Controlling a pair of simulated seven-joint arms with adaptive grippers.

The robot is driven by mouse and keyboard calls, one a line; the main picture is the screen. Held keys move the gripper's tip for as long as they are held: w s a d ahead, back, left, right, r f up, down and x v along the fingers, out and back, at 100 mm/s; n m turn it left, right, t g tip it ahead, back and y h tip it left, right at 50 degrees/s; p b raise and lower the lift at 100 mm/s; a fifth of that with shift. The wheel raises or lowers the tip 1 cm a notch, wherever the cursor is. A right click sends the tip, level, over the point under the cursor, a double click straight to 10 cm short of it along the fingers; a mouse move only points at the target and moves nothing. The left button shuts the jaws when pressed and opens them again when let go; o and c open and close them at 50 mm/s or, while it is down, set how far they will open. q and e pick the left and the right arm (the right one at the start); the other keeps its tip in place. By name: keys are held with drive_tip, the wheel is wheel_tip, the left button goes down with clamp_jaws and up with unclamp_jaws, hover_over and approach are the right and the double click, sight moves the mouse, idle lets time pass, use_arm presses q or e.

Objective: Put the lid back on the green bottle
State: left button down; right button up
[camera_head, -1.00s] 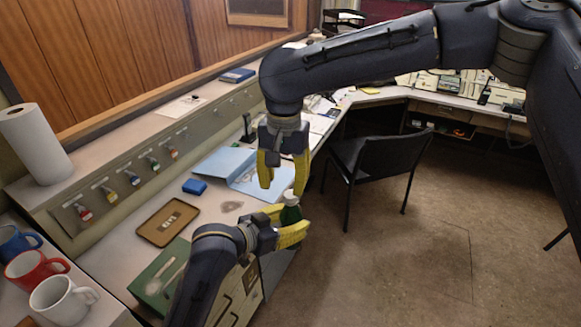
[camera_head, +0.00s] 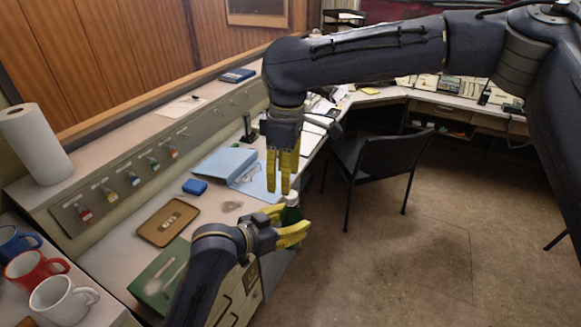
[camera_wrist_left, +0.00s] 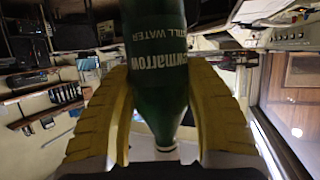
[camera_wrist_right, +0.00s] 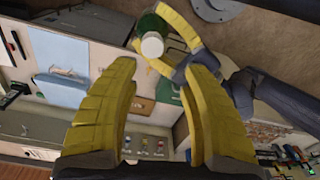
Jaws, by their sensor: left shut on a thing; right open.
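The green bottle (camera_head: 291,214) is upright in my left gripper (camera_head: 288,228), beyond the desk's front edge. My left gripper is shut around its body. In the left wrist view, the bottle (camera_wrist_left: 155,85) stands between both yellow fingers, with white lettering on its side. A white lid (camera_head: 292,198) appears to sit on top of the bottle; the lid (camera_wrist_right: 152,45) also shows in the right wrist view. I cannot tell whether it is fully tight. My right gripper (camera_head: 282,188) points down just above the bottle, open and empty, its fingers clear of the lid.
A blue binder (camera_head: 228,165), a blue box (camera_head: 195,187), a brown tray (camera_head: 152,236) and a green board (camera_head: 150,284) lie on the desk. Mugs (camera_head: 62,298) stand at lower left. A black chair (camera_head: 375,165) stands right of the grippers; the floor around it is clear.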

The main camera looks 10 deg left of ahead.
drive_tip(key=n, duration=0.3)
drive_tip(key=shift+r, duration=0.15)
drive_tip(key=n, duration=0.4)
drive_tip(key=shift+w+d+r+n, duration=0.1)
drive_tip(key=shift+d+r+n, duration=0.1)
drive_tip(key=shift+n, duration=0.2)
drive_tip(key=n, duration=0.6)
drive_tip(key=shift+w+r, duration=0.1)
drive_tip(key=shift+r, duration=0.15)
drive_tip(key=n, duration=0.5)
drive_tip(key=shift+d+r, duration=0.15)
drive_tip(key=shift+d, duration=0.05)
drive_tip(key=n, duration=0.3)
drive_tip(key=shift+w+d, duration=0.1)
drive_tip(key=n, duration=0.3)
drive_tip(key=shift+d+n+h, duration=0.1)
drive_tip(key=shift+n+h, duration=0.2)
drive_tip(key=shift+n, duration=0.1)
drive_tip(key=shift+w+d+n+t, duration=0.1)
drive_tip(key=shift+n+t, duration=0.2)
drive_tip(key=shift+n, duration=1.4)
